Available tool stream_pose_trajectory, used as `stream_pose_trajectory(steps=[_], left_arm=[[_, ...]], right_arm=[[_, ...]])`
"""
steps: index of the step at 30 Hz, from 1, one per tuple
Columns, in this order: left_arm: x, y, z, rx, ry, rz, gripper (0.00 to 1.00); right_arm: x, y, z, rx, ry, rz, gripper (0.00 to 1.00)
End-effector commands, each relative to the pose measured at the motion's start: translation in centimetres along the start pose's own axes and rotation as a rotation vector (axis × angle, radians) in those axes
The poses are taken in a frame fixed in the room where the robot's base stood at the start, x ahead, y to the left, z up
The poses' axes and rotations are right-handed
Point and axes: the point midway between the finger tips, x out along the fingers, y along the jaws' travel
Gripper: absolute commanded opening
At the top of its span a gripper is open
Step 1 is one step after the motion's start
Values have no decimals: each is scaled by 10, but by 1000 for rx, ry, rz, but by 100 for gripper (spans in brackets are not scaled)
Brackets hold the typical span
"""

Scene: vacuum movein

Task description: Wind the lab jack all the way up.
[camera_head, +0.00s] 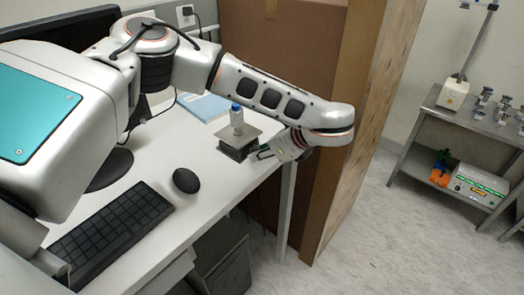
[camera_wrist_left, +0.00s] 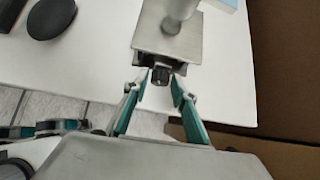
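The lab jack (camera_head: 238,142) stands near the right end of the white desk, a bottle with a blue cap (camera_head: 236,119) upright on its top plate. The plate is a little above the base. In the left wrist view the jack's plate (camera_wrist_left: 150,45) and dark knob (camera_wrist_left: 161,75) face my left gripper (camera_wrist_left: 160,92). Its teal-padded fingers are open on either side of the knob, with gaps showing. In the head view this gripper (camera_head: 268,153) is beside the jack. A dark jointed part with teal, seemingly my right gripper (camera_wrist_left: 62,127), shows at the wrist view's left; its fingertips are unclear.
A keyboard (camera_head: 110,232) and a mouse (camera_head: 186,180) lie on the desk, left of the jack. A blue book (camera_head: 203,106) lies behind it. A brown partition (camera_head: 285,70) stands close behind my left forearm. A metal cart (camera_head: 455,125) stands far right across open floor.

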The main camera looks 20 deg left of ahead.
Motion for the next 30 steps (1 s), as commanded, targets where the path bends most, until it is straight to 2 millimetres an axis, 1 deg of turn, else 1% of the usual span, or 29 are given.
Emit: stream_pose_trajectory(steps=[1,2,3,8,15,24,25,26,27,30], left_arm=[[0,0,0,0,0,0,8],[0,0,0,0,0,0,1],[0,0,0,0,0,0,0],[0,-1,0,8,-1,8,0],[0,-3,0,80,-2,80,0],[-1,-2,0,88,0,87,0],[-1,-2,0,88,0,87,25],[-1,-2,0,88,0,87,33],[0,-2,0,88,0,87,37],[0,-2,0,88,0,87,37]], right_arm=[[0,0,0,0,0,0,40],[0,0,0,0,0,0,40],[0,0,0,1,-1,-1,40],[0,-1,2,1,-4,-1,40],[2,-2,7,1,-8,-2,40],[2,-2,6,1,-8,-2,40],[2,-2,6,1,-8,-2,40],[2,-2,6,1,-8,-2,40],[2,-1,6,1,-7,-2,40],[2,-1,5,1,-6,-2,40]])
